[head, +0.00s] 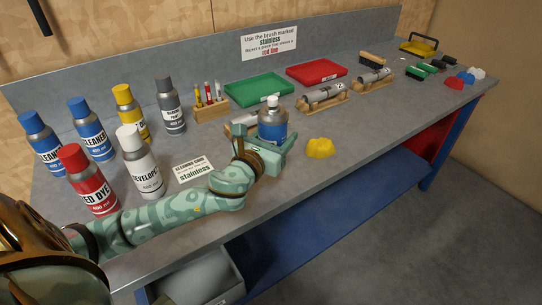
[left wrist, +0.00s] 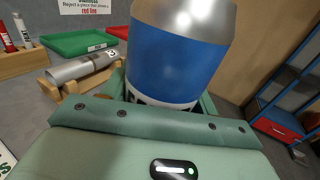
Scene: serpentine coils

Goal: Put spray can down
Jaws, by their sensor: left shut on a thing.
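A blue spray can with a silver shoulder and white cap (head: 272,124) is in my left gripper (head: 272,143), over the middle of the grey workbench (head: 230,205). The gripper is shut on the can, which is roughly upright. In the left wrist view the can (left wrist: 178,58) fills the upper middle, rising from the green gripper (left wrist: 160,100). Its bottom is hidden by the gripper, so I cannot tell whether it touches the bench. My right gripper is not in view.
Several spray cans, including a red one (head: 88,182) and a white one (head: 140,162), stand at the left. A yellow lump (head: 320,148) lies right of the gripper. Behind are a green tray (head: 258,89), a red tray (head: 316,73) and metal tubes on wooden stands (head: 322,96).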

